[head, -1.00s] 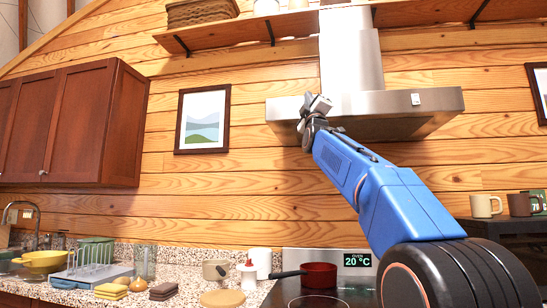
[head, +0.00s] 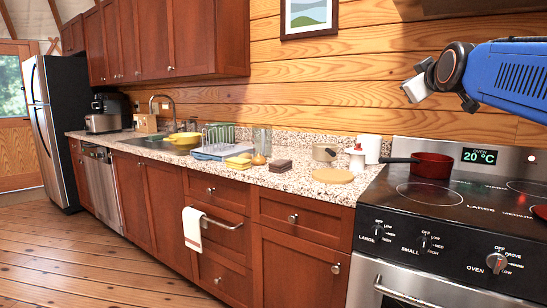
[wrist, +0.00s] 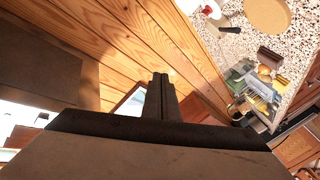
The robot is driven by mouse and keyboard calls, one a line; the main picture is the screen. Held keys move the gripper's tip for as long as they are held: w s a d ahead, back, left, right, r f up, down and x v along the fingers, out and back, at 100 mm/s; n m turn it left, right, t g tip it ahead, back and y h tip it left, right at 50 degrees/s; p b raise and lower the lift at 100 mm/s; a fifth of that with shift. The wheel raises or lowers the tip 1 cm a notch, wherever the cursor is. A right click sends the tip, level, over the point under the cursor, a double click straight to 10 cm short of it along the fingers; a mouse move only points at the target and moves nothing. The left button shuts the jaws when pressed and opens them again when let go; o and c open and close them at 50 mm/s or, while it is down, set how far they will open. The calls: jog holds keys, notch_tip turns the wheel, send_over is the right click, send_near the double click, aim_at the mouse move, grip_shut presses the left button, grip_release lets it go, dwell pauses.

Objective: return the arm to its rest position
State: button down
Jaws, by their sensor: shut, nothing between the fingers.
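My blue arm (head: 510,80) reaches in from the right edge of the head view, above the stove. My gripper (head: 416,87) is at its left end, raised in the air in front of the plank wall and apart from the counter. In the wrist view the two dark fingers of my gripper (wrist: 162,92) lie together, shut and empty. The rest of the arm is cut off by the picture edge.
Below the arm is the stove (head: 450,205) with a red pan (head: 432,166) on it. The speckled counter (head: 290,178) holds a dish rack (head: 216,150), a round board (head: 333,176) and a pot (head: 325,152). The wooden floor (head: 90,260) at left is clear.

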jog(key=s+a+f+m+g, duration=0.2)
jog(key=s+f+g, duration=0.2)
jog(key=s+f, duration=0.7)
jog(key=s+a+f+m+g+y, duration=0.1)
jog(key=s+a+f+m+g, duration=0.1)
jog(key=s+f, duration=1)
jog(key=s+a+f+m+g+y, duration=0.1)
jog(key=s+a+f+g, duration=0.2)
jog(key=f, duration=2.5)
jog(key=s+g, duration=0.3)
jog(key=s, duration=0.5)
jog(key=shift+s+a+m, duration=0.25)
jog(key=shift+s+m, duration=0.15)
